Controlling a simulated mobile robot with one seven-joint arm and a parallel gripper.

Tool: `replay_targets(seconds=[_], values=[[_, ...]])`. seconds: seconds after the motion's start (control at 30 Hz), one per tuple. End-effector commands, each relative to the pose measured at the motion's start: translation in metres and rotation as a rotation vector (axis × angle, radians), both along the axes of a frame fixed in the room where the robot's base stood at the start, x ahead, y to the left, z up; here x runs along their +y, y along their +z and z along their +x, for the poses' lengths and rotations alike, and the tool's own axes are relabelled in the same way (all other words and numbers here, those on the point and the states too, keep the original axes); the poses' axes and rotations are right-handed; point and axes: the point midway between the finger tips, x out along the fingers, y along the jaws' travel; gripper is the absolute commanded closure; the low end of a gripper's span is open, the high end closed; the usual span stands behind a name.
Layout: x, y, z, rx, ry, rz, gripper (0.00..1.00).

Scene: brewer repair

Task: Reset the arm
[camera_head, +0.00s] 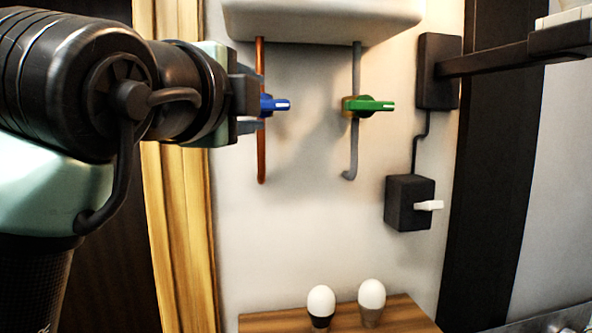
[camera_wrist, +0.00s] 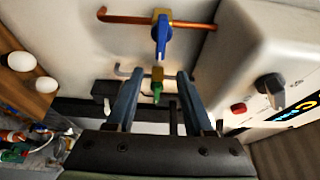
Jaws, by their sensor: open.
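My gripper (camera_head: 255,101) is at the upper left in the head view, beside the copper pipe and the blue valve handle (camera_head: 275,105). In the wrist view my gripper (camera_wrist: 160,74) has its two fingers apart with nothing held. The blue handle (camera_wrist: 163,37) lies beyond the fingertips there, outside the jaws. The green valve handle (camera_wrist: 157,92) shows in the gap between the fingers, farther off. In the head view the green handle (camera_head: 372,105) sits on a grey pipe and points right. Whether a finger touches the blue valve cannot be told.
A white brewer body (camera_head: 325,18) is above the pipes. A black switch box (camera_head: 408,203) with a white lever is on the wall at right, below a black bracket (camera_head: 437,75). Two white bulbs (camera_head: 321,300) stand on a wooden shelf (camera_head: 400,318) below. The wall between is clear.

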Motion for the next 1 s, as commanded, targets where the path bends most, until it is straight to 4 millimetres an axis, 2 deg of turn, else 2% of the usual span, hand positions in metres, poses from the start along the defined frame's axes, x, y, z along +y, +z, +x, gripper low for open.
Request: replay_targets(seconds=[0.13, 0.27, 0.4, 0.6, 0.7, 0.8, 1.0], values=[[-0.027, -0.017, -0.004, -0.082, -0.049, -0.188, 0.47], [-0.060, -0.039, -0.025, -0.222, -0.142, -0.543, 0.47], [-0.082, -0.066, -0.066, -0.359, -0.270, -0.953, 0.47], [-0.090, -0.100, -0.126, -0.485, -0.443, -1.360, 0.47], [-0.091, -0.109, -0.147, -0.518, -0.503, -1.462, 0.47], [-0.090, -0.111, -0.157, -0.534, -0.536, -1.513, 0.47], [-0.090, -0.110, -0.160, -0.537, -0.546, -1.526, 0.47]])
